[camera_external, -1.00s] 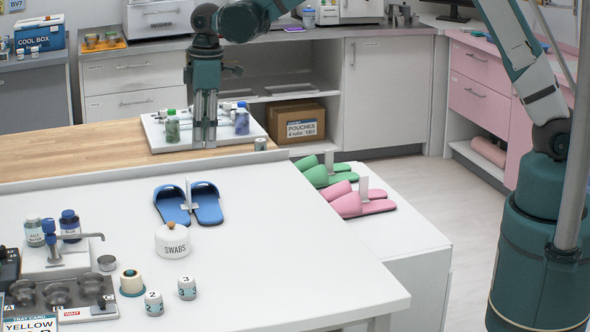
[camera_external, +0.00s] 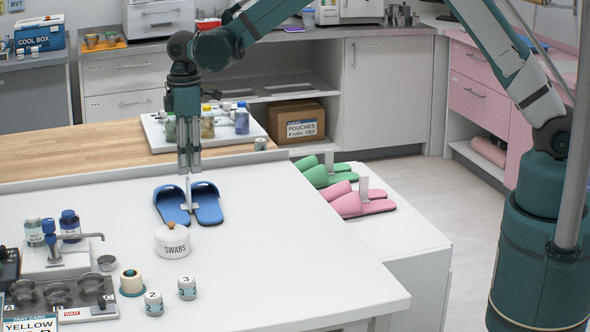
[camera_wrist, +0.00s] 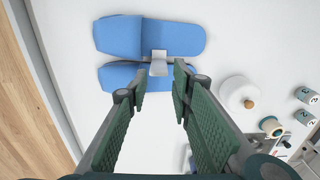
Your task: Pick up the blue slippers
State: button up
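The blue slippers (camera_external: 206,205) lie side by side on the white table, with a white upright tag (camera_external: 187,192) between them. In the wrist view the blue slippers (camera_wrist: 150,38) are at the top, with the pale tag (camera_wrist: 158,64) near the gap between my fingertips. My gripper (camera_external: 189,170) points down just above the slippers in the external view. In the wrist view my gripper (camera_wrist: 160,82) has its two green-padded fingers apart with nothing between the pads. I cannot tell whether the fingertips touch the tag.
A white SWABS jar (camera_external: 173,240) stands close in front of the slippers. Pink slippers (camera_external: 362,203) and green slippers (camera_external: 328,174) lie on a lower white surface to the right. Several bottles stand on a tray (camera_external: 160,142) behind. The table's front right is clear.

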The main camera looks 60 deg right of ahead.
aim_at(187, 178)
jog(key=shift+f, duration=1.2)
jog(key=shift+f, duration=0.15)
jog(key=shift+w+f, duration=0.2)
jog(key=shift+f, duration=2.3)
jog(key=shift+c, duration=0.7)
grip_shut()
